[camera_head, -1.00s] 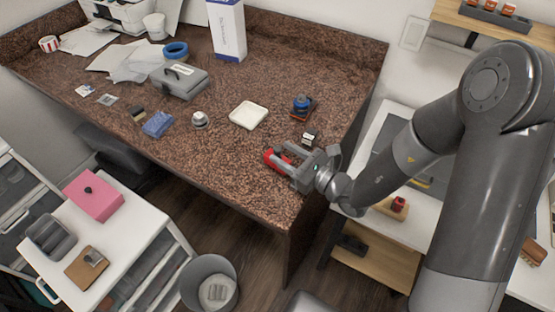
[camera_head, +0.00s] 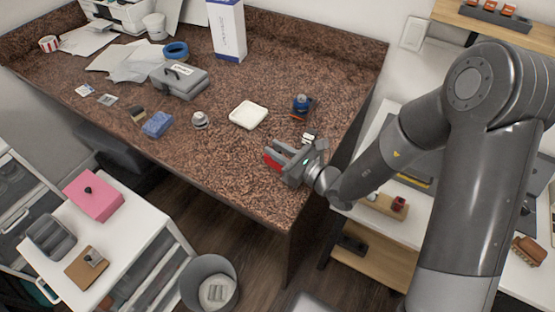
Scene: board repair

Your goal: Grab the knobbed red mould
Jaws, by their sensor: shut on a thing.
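My gripper (camera_head: 278,157) is at the right front part of the brown speckled desk (camera_head: 220,150), near its right edge. Its jaws are shut on a red thing, the red mould (camera_head: 272,161), which shows between and beside the fingers. The fingers hide most of the mould, so its knob cannot be made out. I cannot tell whether it touches the desk top or is slightly above it.
A small black and white item (camera_head: 308,138) lies just behind my gripper. A blue and black device (camera_head: 302,104) and a white square dish (camera_head: 248,115) are farther back. A silver round item (camera_head: 199,119) and a blue sponge-like block (camera_head: 157,124) lie left. The desk front is clear.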

